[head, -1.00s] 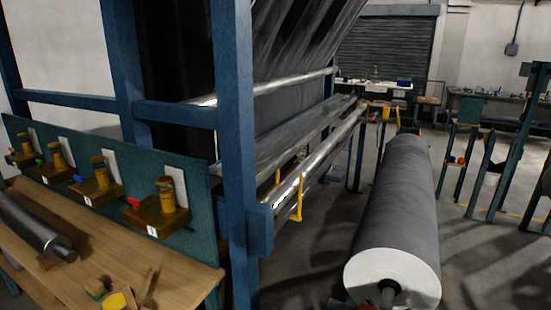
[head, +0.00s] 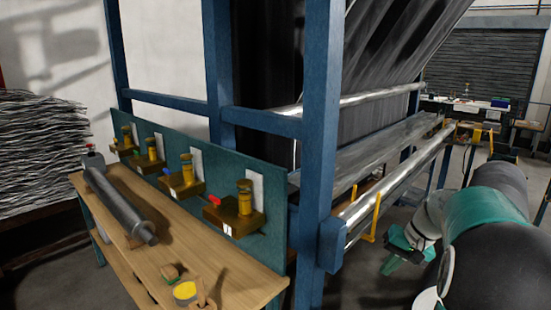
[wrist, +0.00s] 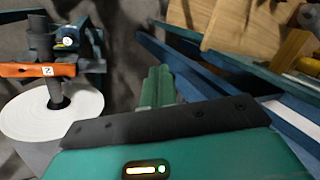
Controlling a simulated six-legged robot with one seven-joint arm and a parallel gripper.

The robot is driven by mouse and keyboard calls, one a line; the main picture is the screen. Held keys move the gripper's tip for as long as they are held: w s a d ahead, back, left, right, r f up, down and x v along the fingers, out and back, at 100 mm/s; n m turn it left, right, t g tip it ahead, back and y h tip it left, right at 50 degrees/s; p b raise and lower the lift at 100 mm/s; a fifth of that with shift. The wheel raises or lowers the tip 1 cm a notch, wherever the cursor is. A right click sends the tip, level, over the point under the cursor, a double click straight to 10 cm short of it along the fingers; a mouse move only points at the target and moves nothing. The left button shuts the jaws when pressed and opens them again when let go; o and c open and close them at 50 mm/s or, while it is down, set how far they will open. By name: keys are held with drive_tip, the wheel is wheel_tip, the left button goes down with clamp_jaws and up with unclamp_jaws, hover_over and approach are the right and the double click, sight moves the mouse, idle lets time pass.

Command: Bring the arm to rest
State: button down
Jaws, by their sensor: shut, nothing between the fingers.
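The gripper touches nothing that I can see.
The blue frame (head: 322,120) and a silver bar (head: 400,190) with a yellow bracket stand close left of my gripper. A wooden bench (head: 215,262) with a dark roller (head: 118,205) is at lower left. In the wrist view, a white roll end (wrist: 30,118) lies left.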

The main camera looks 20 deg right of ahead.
drive_tip(key=s+a+r+n+h, duration=0.1)
drive_tip(key=s+a+r+n, duration=0.15)
drive_tip(key=a, duration=0.75)
drive_tip(key=s+a+r+n+h, duration=0.1)
drive_tip(key=a+r, duration=0.2)
drive_tip(key=a, duration=0.7)
drive_tip(key=s+a+n+t+h, duration=0.1)
drive_tip(key=s+a+n+t, duration=0.1)
drive_tip(key=s+a, duration=0.7)
drive_tip(key=shift+s+a+f+n, duration=0.3)
drive_tip(key=shift+a+n, duration=0.45)
drive_tip(key=shift+a, duration=0.45)
